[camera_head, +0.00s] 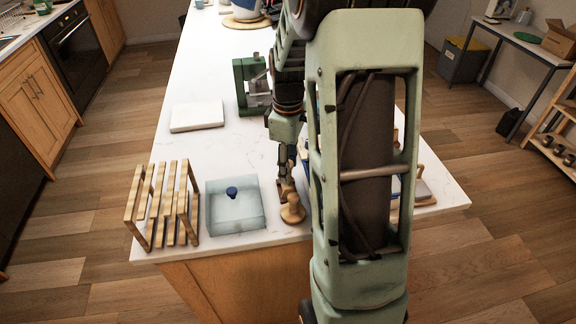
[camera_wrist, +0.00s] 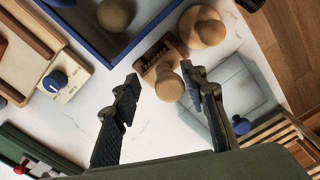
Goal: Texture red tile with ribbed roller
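A wooden tool that looks like the ribbed roller (camera_wrist: 161,54) lies on the white table in the wrist view. It has a dark ribbed part and a round wooden handle (camera_wrist: 169,87). My gripper (camera_wrist: 160,73) is open above the table, and the handle shows between its fingers, closer to the right finger. I cannot tell whether they touch. In the head view, my gripper (camera_head: 287,182) is near the front edge, just behind a round wooden knobbed tool (camera_head: 292,210).
A second wooden knob (camera_wrist: 205,28) stands close to the roller. A pale blue box with a blue knob (camera_head: 234,209) and a slatted wooden rack (camera_head: 165,205) are to the left. A blue-edged tray (camera_wrist: 145,32) holds a ball. A green device (camera_head: 250,86) stands farther back.

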